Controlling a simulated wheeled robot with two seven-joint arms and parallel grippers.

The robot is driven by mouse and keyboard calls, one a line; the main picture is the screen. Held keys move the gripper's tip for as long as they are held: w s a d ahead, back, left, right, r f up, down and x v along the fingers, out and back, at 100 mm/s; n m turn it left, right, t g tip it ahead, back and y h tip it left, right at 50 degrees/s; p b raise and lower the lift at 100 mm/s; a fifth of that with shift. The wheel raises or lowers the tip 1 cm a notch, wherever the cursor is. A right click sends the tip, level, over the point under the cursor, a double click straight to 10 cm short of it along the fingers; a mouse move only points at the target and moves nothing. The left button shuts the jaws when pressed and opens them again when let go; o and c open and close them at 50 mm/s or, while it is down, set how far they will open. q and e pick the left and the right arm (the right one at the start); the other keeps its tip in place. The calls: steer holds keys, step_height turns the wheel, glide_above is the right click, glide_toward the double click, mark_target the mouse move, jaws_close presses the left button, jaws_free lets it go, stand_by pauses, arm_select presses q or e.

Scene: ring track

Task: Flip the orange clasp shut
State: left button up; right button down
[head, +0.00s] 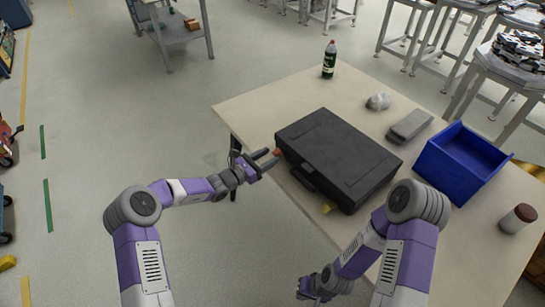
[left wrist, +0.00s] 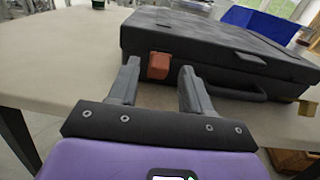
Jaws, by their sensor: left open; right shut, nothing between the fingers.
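The black case (head: 340,152) lies with its lid down on the table. The orange clasp (head: 278,152) is on its front side, near the left end; it also shows in the left wrist view (left wrist: 158,66). It seems to stick out from the case wall; its exact angle is hard to tell. My left gripper (head: 268,163) is open at the clasp. In the left wrist view its fingers (left wrist: 160,72) stand either side of the clasp, with gaps showing; whether they reach it is unclear. My right gripper (head: 308,291) is shut and empty, low in front of the table.
A yellow clasp (head: 327,208) is at the other end of the case front, with the handle (left wrist: 232,92) between. A blue bin (head: 462,160), grey box (head: 410,125), white lump (head: 378,101), green bottle (head: 329,60) and brown-capped jar (head: 517,218) stand around. The table's left end is clear.

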mark_target(284, 148)
arm_select(q)
steer(key=shift+x, duration=1.25)
jaws_close()
steer(key=shift+d+r+p, duration=0.1)
steer(key=shift+r+p, duration=0.15)
steer(key=shift+p, duration=0.1)
steer(key=g+y+p, duration=0.1)
steer(key=p, duration=0.1)
steer(key=d+r+g+y+p, duration=0.1)
steer(key=p, duration=0.2)
steer(key=shift+w+p, duration=0.3)
steer(key=shift+p, duration=0.05)
steer(key=shift+w+f+g+y+p, duration=0.15)
steer(key=shift+g+y+p, duration=0.25)
steer(key=shift+y+p, duration=0.2)
